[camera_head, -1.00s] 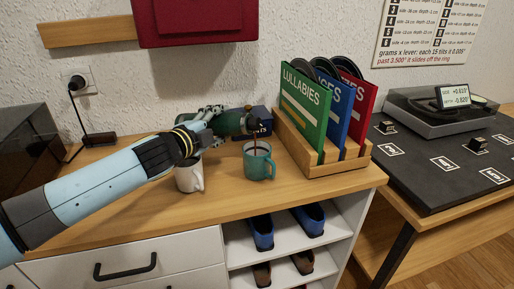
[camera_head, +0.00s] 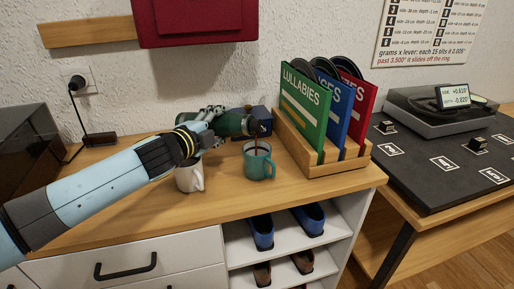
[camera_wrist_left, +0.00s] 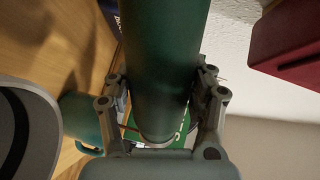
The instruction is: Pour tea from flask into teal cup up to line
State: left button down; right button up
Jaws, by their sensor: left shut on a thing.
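My left gripper (camera_head: 212,130) is shut around a dark green flask (camera_head: 232,123), held nearly level and tipped toward the right. The flask also fills the middle of the left wrist view (camera_wrist_left: 162,60), between the two fingers. The flask's dark mouth end is above the teal cup (camera_head: 259,166). A thin dark stream runs from the mouth down into the cup. The teal cup stands upright on the wooden top, its handle to the right. I cannot make out the line or the tea level. My right gripper is not in view.
A white mug (camera_head: 188,180) stands just left of the teal cup, below my left gripper. A wooden rack (camera_head: 330,182) of record sleeves stands close on the right. A dark blue box (camera_head: 263,115) is behind the flask. The front strip of the top is clear.

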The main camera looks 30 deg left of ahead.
pick_arm(q)
jog(key=shift+d+m, duration=0.15)
jog(key=shift+m, duration=0.25)
dwell(2.5)
